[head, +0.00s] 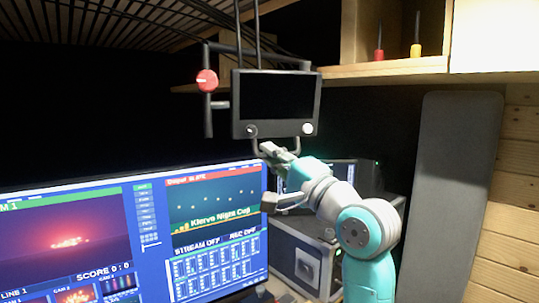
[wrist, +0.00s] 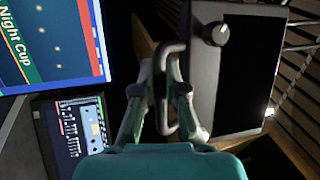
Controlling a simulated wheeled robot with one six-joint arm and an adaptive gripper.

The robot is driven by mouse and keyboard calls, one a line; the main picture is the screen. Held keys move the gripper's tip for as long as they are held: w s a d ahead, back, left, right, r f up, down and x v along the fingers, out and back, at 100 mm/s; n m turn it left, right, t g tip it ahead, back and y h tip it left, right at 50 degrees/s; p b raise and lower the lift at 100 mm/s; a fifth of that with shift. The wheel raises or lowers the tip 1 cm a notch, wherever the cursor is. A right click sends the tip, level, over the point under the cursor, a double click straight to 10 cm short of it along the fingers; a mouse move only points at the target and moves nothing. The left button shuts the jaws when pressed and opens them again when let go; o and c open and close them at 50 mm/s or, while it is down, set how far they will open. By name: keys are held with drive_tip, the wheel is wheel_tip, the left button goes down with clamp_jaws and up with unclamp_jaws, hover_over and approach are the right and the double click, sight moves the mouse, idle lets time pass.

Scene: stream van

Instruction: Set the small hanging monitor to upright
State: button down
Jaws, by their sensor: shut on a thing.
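The small hanging monitor (head: 275,100) has a dark screen and hangs from a black bracket (head: 222,118) with a red knob (head: 207,80). It looks roughly level side to side; I cannot tell its forward or backward tilt. A U-shaped handle (head: 297,146) runs along its lower edge. My gripper (head: 277,150) reaches this handle from below right and is shut on it. In the wrist view the handle (wrist: 168,60) passes between my gripper's fingers (wrist: 168,92), beside the monitor (wrist: 207,90).
A large lit screen (head: 137,235) fills the lower left. A black equipment case (head: 298,257) and a smaller display (head: 320,172) stand behind my arm. A wooden shelf (head: 385,70) with two screwdrivers is at upper right. Cables hang above the monitor. A grey panel (head: 458,190) stands at right.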

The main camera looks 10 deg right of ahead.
drive_tip(key=shift+s+d+r, duration=0.1)
drive_tip(key=shift+s+r, duration=0.05)
drive_tip(key=shift+s, duration=0.5)
drive_tip(key=c, duration=1.5)
unclamp_jaws()
drive_tip(key=v, duration=1.2)
drive_tip(key=shift+r, duration=0.1)
